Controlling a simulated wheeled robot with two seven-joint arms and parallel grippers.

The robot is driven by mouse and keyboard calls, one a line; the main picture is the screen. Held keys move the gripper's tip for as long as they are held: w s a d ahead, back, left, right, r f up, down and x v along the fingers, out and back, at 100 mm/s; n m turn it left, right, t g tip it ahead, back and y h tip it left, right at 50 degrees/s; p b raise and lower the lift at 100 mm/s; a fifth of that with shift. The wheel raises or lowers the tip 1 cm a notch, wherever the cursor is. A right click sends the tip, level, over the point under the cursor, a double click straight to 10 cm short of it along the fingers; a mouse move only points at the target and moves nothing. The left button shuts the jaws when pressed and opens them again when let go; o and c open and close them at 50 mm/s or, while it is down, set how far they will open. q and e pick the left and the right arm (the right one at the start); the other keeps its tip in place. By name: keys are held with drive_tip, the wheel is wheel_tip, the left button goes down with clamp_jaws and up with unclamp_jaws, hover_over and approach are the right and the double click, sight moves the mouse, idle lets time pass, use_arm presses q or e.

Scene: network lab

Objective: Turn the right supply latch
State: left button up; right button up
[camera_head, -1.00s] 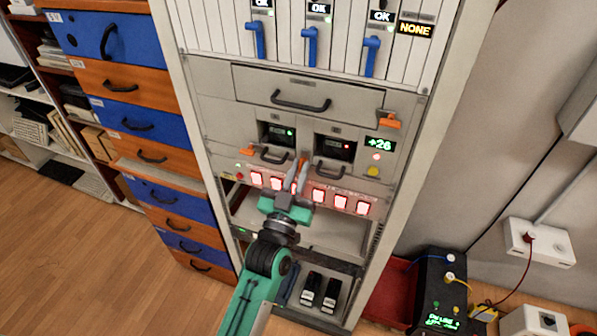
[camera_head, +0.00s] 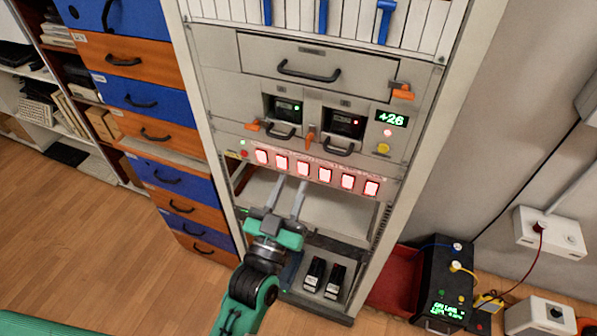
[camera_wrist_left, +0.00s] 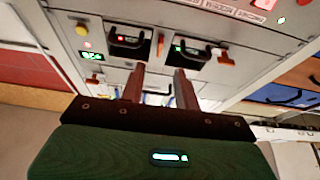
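Two supply units sit side by side in the rack. The left supply (camera_head: 286,107) has a green light, and the right supply (camera_head: 344,122) has a red light. The orange right supply latch (camera_head: 311,137) stands roughly upright between them; it also shows in the left wrist view (camera_wrist_left: 160,43). The orange left supply latch (camera_head: 252,126) lies nearly level; it shows in the wrist view too (camera_wrist_left: 226,57). My left gripper (camera_head: 291,183) is open and empty, its fingers apart, below the latch and the red-lit strip. In the wrist view its fingertips (camera_wrist_left: 159,72) point toward the supplies. My right gripper is out of view.
A strip of several lit red switches (camera_head: 305,169) runs below the supplies. A drawer (camera_head: 345,65) with an orange latch (camera_head: 402,91) is above. A display (camera_head: 391,119) reads +26. An open rack bay (camera_head: 340,211) lies under the strip.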

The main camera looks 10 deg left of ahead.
use_arm(q)
drive_tip(key=shift+b+v, duration=0.55)
drive_tip(key=shift+v, duration=1.7)
wheel_tip(320, 180, down, 25)
drive_tip(key=w+d+m+g, duration=0.1)
drive_tip(key=w+g, duration=0.1)
drive_tip(key=g, duration=0.4)
drive_tip(key=s+a+f+g+y, duration=0.1)
drive_tip(key=s+f+g, duration=0.15)
drive_tip(key=f, duration=0.65)
drive_tip(key=s+a+f+g+y, duration=0.1)
drive_tip(key=s+a+f+g, duration=0.15)
drive_tip(key=f, duration=0.65)
drive_tip(key=s+a+f+g+y, duration=0.15)
drive_tip(key=s+a+f, duration=0.25)
drive_tip(key=s+f, duration=0.5)
drive_tip(key=s+a+f+g+y, duration=0.1)
drive_tip(key=s+a+f+g, duration=0.25)
drive_tip(key=s+f, duration=0.45)
drive_tip(key=s+a+f+g, duration=0.2)
drive_tip(key=s+a+f, duration=0.2)
drive_tip(key=s, duration=0.4)
drive_tip(key=s+a+f+n+g+y, duration=0.1)
drive_tip(key=s+a+f+g, duration=0.1)
drive_tip(key=s+a+f, duration=0.2)
drive_tip(key=s+f, duration=0.2)
drive_tip(key=s, duration=0.2)
drive_tip(key=shift+a+f+g, duration=0.25)
drive_tip(key=shift+f+g, duration=0.05)
drive_tip(key=shift+f, duration=0.05)
